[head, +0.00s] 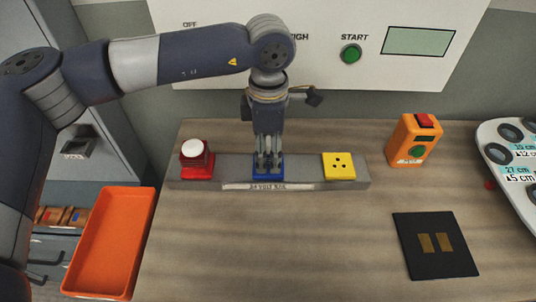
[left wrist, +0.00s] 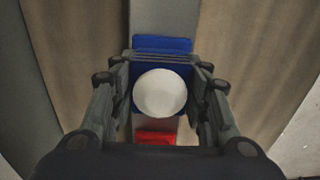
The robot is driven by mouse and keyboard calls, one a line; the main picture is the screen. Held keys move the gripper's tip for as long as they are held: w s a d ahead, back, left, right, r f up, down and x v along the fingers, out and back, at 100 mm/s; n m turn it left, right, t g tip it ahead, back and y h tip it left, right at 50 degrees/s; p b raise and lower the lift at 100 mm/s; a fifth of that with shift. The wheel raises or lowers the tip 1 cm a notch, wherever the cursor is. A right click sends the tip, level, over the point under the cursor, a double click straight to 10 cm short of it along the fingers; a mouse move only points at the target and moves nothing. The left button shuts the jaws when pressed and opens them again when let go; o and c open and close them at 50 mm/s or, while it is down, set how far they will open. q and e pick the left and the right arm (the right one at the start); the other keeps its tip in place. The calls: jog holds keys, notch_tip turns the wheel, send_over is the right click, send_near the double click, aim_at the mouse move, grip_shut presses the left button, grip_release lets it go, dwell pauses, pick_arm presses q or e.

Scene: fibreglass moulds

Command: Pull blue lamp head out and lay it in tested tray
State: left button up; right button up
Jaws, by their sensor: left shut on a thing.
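My left gripper (head: 268,160) points down over the blue socket (head: 260,175) in the middle of the grey bar (head: 230,175). It is shut on the blue lamp head, whose white dome (left wrist: 160,93) and blue body (left wrist: 142,72) show between the fingers in the left wrist view. In the head view the fingers mostly hide the lamp head. I cannot tell whether it is seated or slightly raised. An orange tray (head: 85,238) is at the lower left, empty; no label on it is readable. My right gripper is not in view.
A red lamp (head: 197,160) with a white dome and a yellow socket (head: 339,166) flank the blue one. An orange box (head: 414,140), a black pad (head: 436,245) with brass strips and a white panel (head: 510,155) stand right. The wooden table (head: 270,245) is clear in front.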

aim_at(268, 142)
pick_arm(q)
jog(key=shift+r+p, duration=0.8)
jog(key=shift+r, duration=1.75)
jog(key=shift+f, duration=0.1)
